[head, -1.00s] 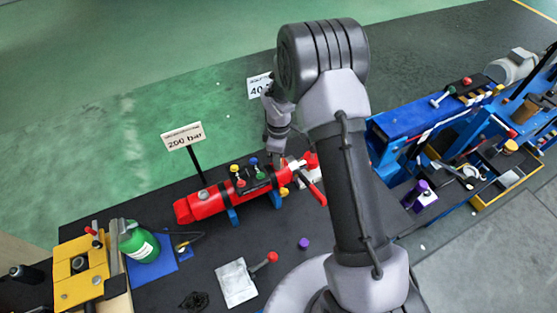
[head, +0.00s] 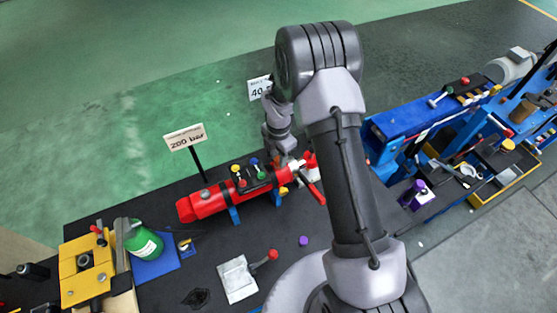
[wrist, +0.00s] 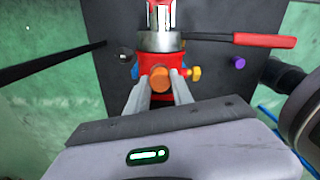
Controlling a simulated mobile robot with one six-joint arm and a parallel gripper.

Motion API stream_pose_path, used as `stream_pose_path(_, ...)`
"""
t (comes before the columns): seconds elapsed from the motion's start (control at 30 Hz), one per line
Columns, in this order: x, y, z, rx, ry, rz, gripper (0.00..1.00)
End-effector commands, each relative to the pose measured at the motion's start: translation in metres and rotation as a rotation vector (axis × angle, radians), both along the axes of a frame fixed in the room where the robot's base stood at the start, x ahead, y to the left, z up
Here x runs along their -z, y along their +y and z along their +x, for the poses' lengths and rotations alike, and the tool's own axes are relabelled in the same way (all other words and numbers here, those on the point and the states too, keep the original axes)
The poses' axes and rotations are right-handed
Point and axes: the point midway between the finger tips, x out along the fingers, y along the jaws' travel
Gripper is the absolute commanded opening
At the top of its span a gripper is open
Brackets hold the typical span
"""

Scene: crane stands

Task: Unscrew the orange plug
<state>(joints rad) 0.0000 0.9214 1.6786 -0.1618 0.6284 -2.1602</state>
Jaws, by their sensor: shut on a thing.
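The orange plug (wrist: 160,79) sits on the red end of the cylinder unit in the wrist view, seen between my two finger tips. My gripper (wrist: 158,88) is shut on the plug, one grey finger on each side. In the head view, my gripper (head: 284,158) reaches down at the right end of the red cylinder (head: 203,204), which rests on blue supports. The plug itself cannot be made out in the head view. A yellow knob (wrist: 194,73) sits just right of the plug.
A lever with a red handle (wrist: 258,40) sticks out beyond the plug. A purple cap (head: 303,241) and a metal plate (head: 237,280) lie on the dark bench. A 200 bar sign (head: 185,138) stands behind the cylinder. Blue machinery (head: 410,125) is at right.

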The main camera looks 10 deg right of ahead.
Motion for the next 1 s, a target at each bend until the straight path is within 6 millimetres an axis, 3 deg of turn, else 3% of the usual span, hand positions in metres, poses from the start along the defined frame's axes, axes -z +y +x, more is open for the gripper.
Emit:
stream_pose_path(0.07, -0.0013, 0.0001, 0.0011, -0.013, -0.002, 0.0, 0.0)
stream_pose_path(0.3, -0.0027, 0.0001, 0.0009, -0.428, -0.002, 0.0, 0.0)
stream_pose_path(0.57, -0.0015, 0.0001, 0.0011, -0.46, -0.003, -0.001, 0.0)
stream_pose_path(0.73, -0.0058, 0.0001, 0.0009, -0.8, -0.001, 0.0, 0.0)
stream_pose_path(1.0, -0.0081, 0.0001, 0.0037, -0.827, -0.002, -0.001, 0.0)
